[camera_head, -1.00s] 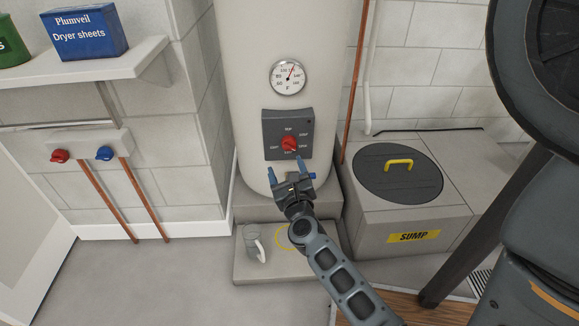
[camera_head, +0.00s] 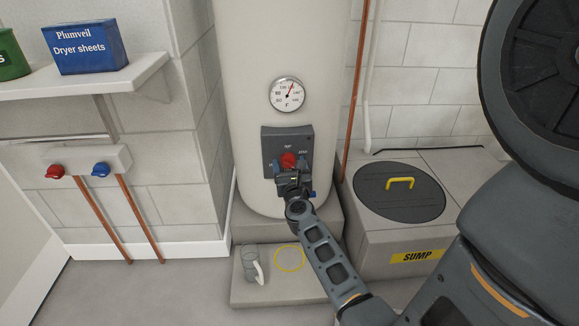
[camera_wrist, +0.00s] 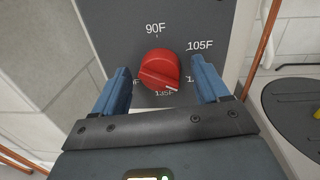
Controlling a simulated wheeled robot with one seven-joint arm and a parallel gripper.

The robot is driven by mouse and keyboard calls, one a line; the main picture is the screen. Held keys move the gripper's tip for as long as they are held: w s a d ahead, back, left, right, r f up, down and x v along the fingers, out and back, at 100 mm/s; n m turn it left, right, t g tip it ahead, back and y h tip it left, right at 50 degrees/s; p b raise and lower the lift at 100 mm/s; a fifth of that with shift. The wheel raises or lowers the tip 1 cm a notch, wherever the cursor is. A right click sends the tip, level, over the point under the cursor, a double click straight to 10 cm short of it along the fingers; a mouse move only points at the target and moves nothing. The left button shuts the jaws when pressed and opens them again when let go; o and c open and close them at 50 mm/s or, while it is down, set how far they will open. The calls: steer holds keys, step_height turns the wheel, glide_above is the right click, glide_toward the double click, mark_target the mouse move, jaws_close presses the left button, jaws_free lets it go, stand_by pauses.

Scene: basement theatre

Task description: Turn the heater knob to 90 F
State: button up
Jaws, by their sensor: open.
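The red heater knob (camera_head: 288,160) is on a grey control panel (camera_head: 271,139) on the front of the white tank. In the wrist view the knob (camera_wrist: 159,68) sits between the two blue fingers of my open gripper (camera_wrist: 160,75), with a gap on each side. Its white pointer mark faces down and right. The 90F label (camera_wrist: 155,29) is above the knob, 105F (camera_wrist: 199,45) at upper right and 135F (camera_wrist: 164,93) below. My fingers hide other labels. In the head view my gripper (camera_head: 289,167) is at the knob and partly covers the panel.
A round dial gauge (camera_head: 287,95) is above the panel. A mug (camera_head: 251,265) and a yellow ring (camera_head: 289,257) are on the low step below. The sump box (camera_head: 399,190) stands to the right beside a copper pipe (camera_head: 354,95). A shelf (camera_head: 85,82) is at left.

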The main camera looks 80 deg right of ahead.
steer(key=c, duration=1)
steer(key=shift+c, duration=0.2)
